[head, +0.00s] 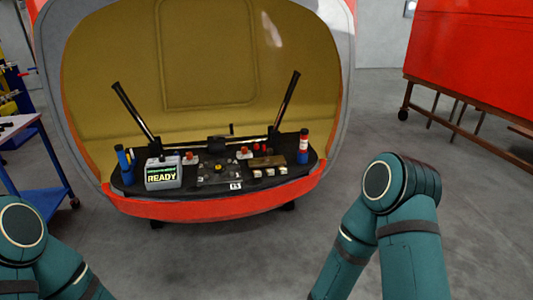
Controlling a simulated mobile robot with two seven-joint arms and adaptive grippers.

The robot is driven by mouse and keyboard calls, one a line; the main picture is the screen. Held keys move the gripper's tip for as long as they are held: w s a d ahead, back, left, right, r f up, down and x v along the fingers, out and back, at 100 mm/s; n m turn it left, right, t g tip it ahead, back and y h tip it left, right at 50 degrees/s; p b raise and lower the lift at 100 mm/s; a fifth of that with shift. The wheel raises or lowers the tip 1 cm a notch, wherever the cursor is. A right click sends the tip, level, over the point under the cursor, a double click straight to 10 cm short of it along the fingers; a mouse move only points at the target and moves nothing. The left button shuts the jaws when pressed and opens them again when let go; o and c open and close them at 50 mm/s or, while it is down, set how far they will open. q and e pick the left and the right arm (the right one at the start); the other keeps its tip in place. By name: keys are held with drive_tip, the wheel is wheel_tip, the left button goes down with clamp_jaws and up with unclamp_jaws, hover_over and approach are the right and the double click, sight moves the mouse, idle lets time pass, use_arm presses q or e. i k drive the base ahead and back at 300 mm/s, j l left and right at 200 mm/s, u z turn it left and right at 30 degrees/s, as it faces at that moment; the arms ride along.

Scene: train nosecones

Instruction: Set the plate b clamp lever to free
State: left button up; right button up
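A black console (215,204) lies across the open nosecone. Two long black levers stand at its back. The left lever (131,110) leans up and to the left, and the right lever (286,102) leans up and to the right. A dark plate (205,180) with a yellow centre sits mid-console, and a brown plate (262,162) lies right of it. I cannot tell which part is plate b or its clamp lever, and no setting is readable. A display box (163,180) reads "READY". Only links of my arms show in the lower corners; both grippers are out of view.
The red-rimmed nosecone shell (215,208) surrounds the console. A blue bottle (124,160) and a red-and-blue cylinder (303,147) stand at its ends. A blue cart (45,180) is at left, a red panel on a wheeled frame (475,55) at right. Grey floor in front is clear.

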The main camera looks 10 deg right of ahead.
sight(266, 158)
drive_tip(key=i+u, duration=0.1)
drive_tip(key=i, duration=0.35)
drive_tip(key=i+l+u, duration=0.1)
drive_tip(key=i, duration=0.35)
drive_tip(key=i+l, duration=0.25)
drive_tip(key=i, duration=0.2)
drive_tip(key=j+u, duration=0.05)
